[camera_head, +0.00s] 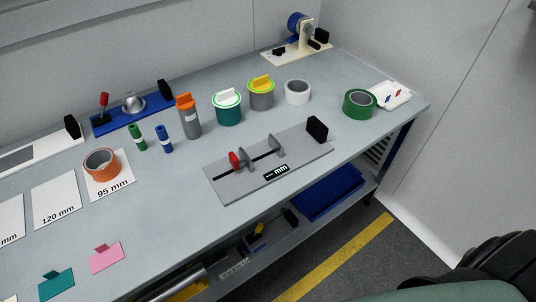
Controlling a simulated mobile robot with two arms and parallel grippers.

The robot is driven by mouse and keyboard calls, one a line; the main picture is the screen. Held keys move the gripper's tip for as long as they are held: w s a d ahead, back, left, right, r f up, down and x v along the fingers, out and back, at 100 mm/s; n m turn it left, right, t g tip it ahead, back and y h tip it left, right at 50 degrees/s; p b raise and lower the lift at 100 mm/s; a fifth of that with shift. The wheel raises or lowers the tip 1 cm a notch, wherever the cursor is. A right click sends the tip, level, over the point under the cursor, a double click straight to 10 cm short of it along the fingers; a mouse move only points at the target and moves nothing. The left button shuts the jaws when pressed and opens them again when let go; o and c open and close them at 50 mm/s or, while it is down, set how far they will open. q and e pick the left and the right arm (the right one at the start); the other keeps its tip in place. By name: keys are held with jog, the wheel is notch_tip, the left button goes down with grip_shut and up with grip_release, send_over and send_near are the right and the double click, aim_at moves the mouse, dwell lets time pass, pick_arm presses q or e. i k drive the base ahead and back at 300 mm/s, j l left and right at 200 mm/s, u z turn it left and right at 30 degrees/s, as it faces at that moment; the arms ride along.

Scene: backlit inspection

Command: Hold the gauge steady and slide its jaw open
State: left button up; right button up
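The gauge (240,188) is a flat grey plate lying on the workbench near its front edge. A dark slot runs along it. Two thin grey upright jaws stand on it, one at the left (247,157) and one further right (274,145), with a gap between them. A red knob (235,159) sits beside the left jaw. A black block (317,130) stands at the plate's right end. A small display (277,172) shows dashes and "mm". Neither of my grippers is in view, and nothing touches the gauge.
Orange (101,162), white (297,92) and green (360,103) tape rolls, lidded pots (228,109), an orange-topped bottle (188,117) and blue (164,139) and green (138,137) cylinders stand around the gauge. Labelled cards (55,200) lie left. Bench in front of the gauge is clear.

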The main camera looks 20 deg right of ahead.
aim_at(237, 165)
jog(key=i+l+u, duration=0.15)
jog(key=l, duration=0.35)
jog(key=l+u, duration=0.1)
jog(key=l, duration=0.4)
jog(key=i+l+u, duration=0.15)
jog(key=l, duration=0.35)
jog(key=k+l+u, duration=0.1)
jog(key=k+l, duration=0.15)
jog(key=k, duration=0.25)
